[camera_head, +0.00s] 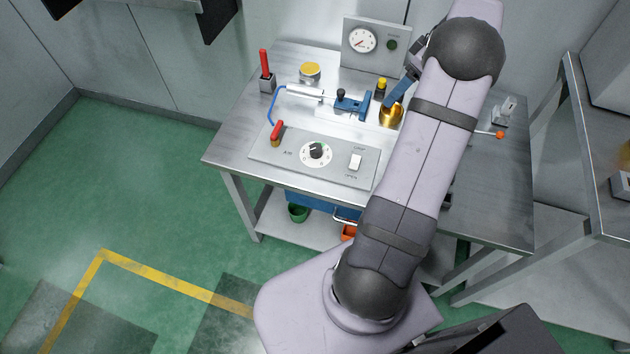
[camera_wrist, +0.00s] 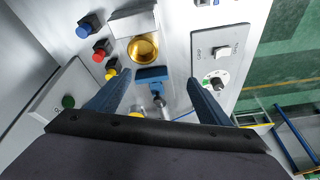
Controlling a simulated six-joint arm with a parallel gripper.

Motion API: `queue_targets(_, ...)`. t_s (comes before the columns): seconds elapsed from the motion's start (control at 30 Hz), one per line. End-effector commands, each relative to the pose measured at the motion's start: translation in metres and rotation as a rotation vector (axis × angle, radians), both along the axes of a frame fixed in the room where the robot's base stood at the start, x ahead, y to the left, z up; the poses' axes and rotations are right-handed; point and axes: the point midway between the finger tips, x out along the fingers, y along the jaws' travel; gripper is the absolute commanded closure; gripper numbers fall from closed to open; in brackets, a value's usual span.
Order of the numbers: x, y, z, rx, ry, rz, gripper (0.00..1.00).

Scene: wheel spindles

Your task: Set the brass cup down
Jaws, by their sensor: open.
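The brass cup (camera_head: 391,118) appears to stand upright on the metal bench, right of the blue clamp (camera_head: 353,104) and partly beside my arm. In the wrist view the cup (camera_wrist: 144,48) shows its round gold mouth, just beyond the fingertips and toward the left one. My gripper (camera_wrist: 159,78) is open, with its two blue fingers spread wide and nothing held between them. The blue clamp (camera_wrist: 152,74) shows in the gap, lower down. In the head view one blue finger (camera_head: 399,90) slants down just above the cup; the rest is hidden by my arm.
A gauge panel (camera_head: 375,44) stands at the back. A control plate (camera_head: 316,152) with dial and switch lies at the front. A red-handled tool in a block (camera_head: 266,72) and a yellow-topped round piece (camera_head: 310,70) stand at back left. Blue, red and yellow buttons (camera_wrist: 98,51) lie near the cup.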

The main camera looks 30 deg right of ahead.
Motion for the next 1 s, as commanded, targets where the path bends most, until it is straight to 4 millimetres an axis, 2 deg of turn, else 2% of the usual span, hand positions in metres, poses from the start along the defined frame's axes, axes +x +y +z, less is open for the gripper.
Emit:
queue_targets(0.03, 0.007, 0.026, 0.003, 0.006, 0.028, -0.009, 0.28)
queue_targets(0.13, 0.012, 0.081, 0.004, 0.014, 0.095, -0.060, 0.28)
queue_targets(0.27, 0.003, 0.159, 0.003, 0.002, 0.185, -0.138, 0.28)
queue_targets(0.4, -0.028, 0.235, -0.003, -0.030, 0.258, -0.223, 0.28)
queue_targets(0.5, -0.058, 0.279, -0.009, -0.060, 0.292, -0.280, 0.28)
queue_targets(0.6, -0.090, 0.311, -0.017, -0.088, 0.311, -0.328, 0.28)
queue_targets(0.7, -0.118, 0.332, -0.024, -0.110, 0.318, -0.367, 0.28)
queue_targets(0.83, -0.144, 0.347, -0.032, -0.126, 0.321, -0.403, 0.28)
queue_targets(1.0, -0.159, 0.352, -0.037, -0.134, 0.321, -0.424, 0.28)
